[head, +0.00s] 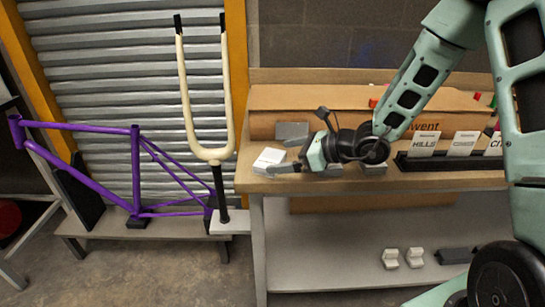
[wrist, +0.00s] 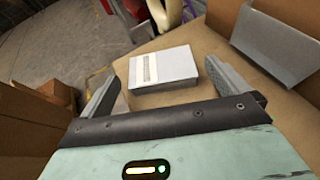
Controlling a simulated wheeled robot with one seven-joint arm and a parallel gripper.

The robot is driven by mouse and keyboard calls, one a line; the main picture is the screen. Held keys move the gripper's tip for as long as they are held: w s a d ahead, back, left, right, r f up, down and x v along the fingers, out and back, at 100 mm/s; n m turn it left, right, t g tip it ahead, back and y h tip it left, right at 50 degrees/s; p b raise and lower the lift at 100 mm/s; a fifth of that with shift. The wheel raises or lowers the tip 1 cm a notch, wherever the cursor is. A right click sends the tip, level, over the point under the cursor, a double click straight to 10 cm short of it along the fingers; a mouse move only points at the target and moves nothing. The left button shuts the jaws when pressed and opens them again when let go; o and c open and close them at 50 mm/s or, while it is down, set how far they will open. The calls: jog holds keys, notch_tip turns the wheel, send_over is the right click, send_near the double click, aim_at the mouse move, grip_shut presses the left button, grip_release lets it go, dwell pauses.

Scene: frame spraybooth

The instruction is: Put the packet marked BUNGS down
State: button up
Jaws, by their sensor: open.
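A flat white packet (head: 269,159) lies at the left end of the wooden bench top (head: 450,181). In the wrist view the packet (wrist: 175,68) shows a pale label strip with print too small to read, so I cannot confirm the BUNGS marking. It appears to rest flat on the brown surface. My gripper (head: 290,154) is low over the bench, just right of the packet. In the wrist view my gripper (wrist: 162,78) has its two fingers wide apart, one on each side of the packet's near part, with visible gaps. Nothing is held.
A long cardboard box (head: 340,99) stands along the back of the bench. A grey plate (head: 292,130) is just behind my gripper. A dark rack with labelled white cards (head: 423,145) stands to the right. A cream fork (head: 209,152) and purple frame (head: 95,183) stand left of the bench.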

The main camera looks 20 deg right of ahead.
jog(key=v, duration=0.7)
jog(key=shift+d+r, duration=0.1)
jog(key=s+a+r+n+g, duration=0.1)
jog(key=s+a+n+g, duration=0.8)
jog(key=s+a+n, duration=0.35)
jog(key=s+a+r+n+h, duration=0.1)
jog(key=s+n+h, duration=0.8)
jog(key=s+n, duration=0.5)
jog(key=n, duration=0.7)
jog(key=shift+a+h, duration=0.2)
jog(key=shift+h, duration=0.1)
jog(key=shift+s+r, duration=0.1)
jog(key=shift+r, duration=0.05)
